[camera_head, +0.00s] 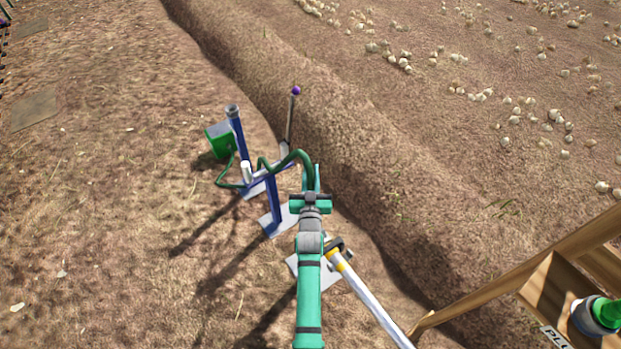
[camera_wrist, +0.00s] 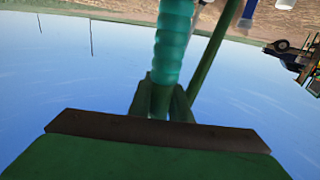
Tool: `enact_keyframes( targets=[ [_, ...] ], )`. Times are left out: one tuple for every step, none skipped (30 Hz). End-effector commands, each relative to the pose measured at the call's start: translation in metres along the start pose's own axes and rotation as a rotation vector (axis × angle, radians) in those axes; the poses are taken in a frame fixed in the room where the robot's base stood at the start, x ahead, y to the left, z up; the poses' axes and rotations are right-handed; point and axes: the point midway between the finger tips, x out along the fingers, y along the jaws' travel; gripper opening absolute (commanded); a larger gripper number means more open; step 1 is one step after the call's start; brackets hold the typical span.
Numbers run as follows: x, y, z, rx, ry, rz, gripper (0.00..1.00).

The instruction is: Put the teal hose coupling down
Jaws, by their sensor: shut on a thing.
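The teal hose coupling (camera_wrist: 173,40) is a ribbed teal cylinder in the wrist view, running up from between my fingers. My gripper (camera_wrist: 162,98) is shut on its lower end. In the head view my gripper (camera_head: 311,183) is near the middle, above the ground and beside the blue stand (camera_head: 272,205). A dark green hose (camera_head: 290,158) arches from the stand to my gripper. The hose also shows in the wrist view (camera_wrist: 215,48), beside the coupling. The coupling is hard to tell from my teal fingers in the head view.
A white pipe with a yellow band (camera_head: 368,298) slants at right. A wooden crate (camera_head: 540,280) holds a green-topped bottle (camera_head: 598,314). Bare soil lies left.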

Motion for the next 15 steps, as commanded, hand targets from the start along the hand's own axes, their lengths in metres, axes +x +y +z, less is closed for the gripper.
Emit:
enact_keyframes(
  targets=[
    [0.0,-0.001,0.008,0.0,-0.003,-0.001,0.0],
    [0.0,-0.001,0.011,0.0,-0.003,-0.002,0.0],
    [0.0,-0.001,0.016,0.0,-0.002,-0.002,0.0],
    [0.0,-0.001,0.019,0.001,-0.002,-0.001,0.0],
    [0.0,0.001,0.021,0.002,-0.002,0.0,0.0],
    [0.0,0.002,0.024,0.0,-0.001,0.002,0.0],
    [0.0,0.001,0.026,0.001,-0.001,0.001,0.0],
    [0.0,0.002,0.028,0.001,-0.001,0.002,0.0],
    [0.0,0.002,0.029,0.001,-0.001,0.001,0.0],
    [0.0,0.003,0.029,0.001,0.0,0.003,0.0],
    [0.0,0.003,0.029,0.0,0.0,0.003,0.0],
    [0.0,0.003,0.029,0.001,0.0,0.002,0.0],
    [0.0,0.003,0.029,0.002,0.0,0.003,0.0],
    [0.0,0.004,0.029,0.001,0.0,0.003,0.0],
    [0.0,0.004,0.029,0.0,0.0,0.004,0.0]
  ],
)
